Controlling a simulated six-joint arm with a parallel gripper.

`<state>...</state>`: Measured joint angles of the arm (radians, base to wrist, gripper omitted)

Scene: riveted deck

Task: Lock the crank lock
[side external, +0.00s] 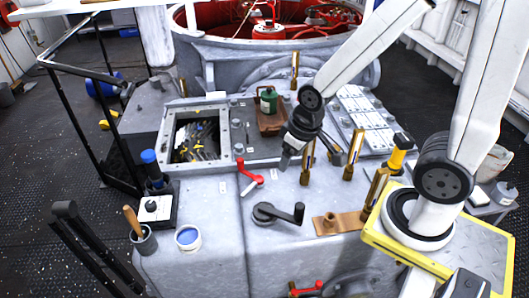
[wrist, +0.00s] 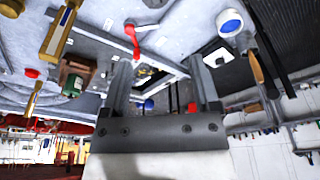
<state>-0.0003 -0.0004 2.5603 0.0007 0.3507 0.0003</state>
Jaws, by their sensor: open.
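A dark grey crank (side external: 278,213) with a round hub and an upright knob lies on the front of the grey deck. A red crank handle (side external: 250,178) is behind it to the left, and it also shows in the wrist view (wrist: 132,42). I cannot tell for sure which one is the crank lock. My gripper (side external: 308,160) is open and empty above the deck, behind and to the right of both cranks. In the wrist view my gripper (wrist: 162,75) has its two fingers spread wide with nothing held. The red handle lies beyond the left fingertip, apart from it.
Upright brass rounds (side external: 348,160) stand right of the gripper. A framed opening (side external: 164,136) holds loose items. A green canister (side external: 268,100) stands in a brown tray behind. A white-and-blue cup (side external: 188,238) and a grey cup with a wooden handle (side external: 144,240) stand front left.

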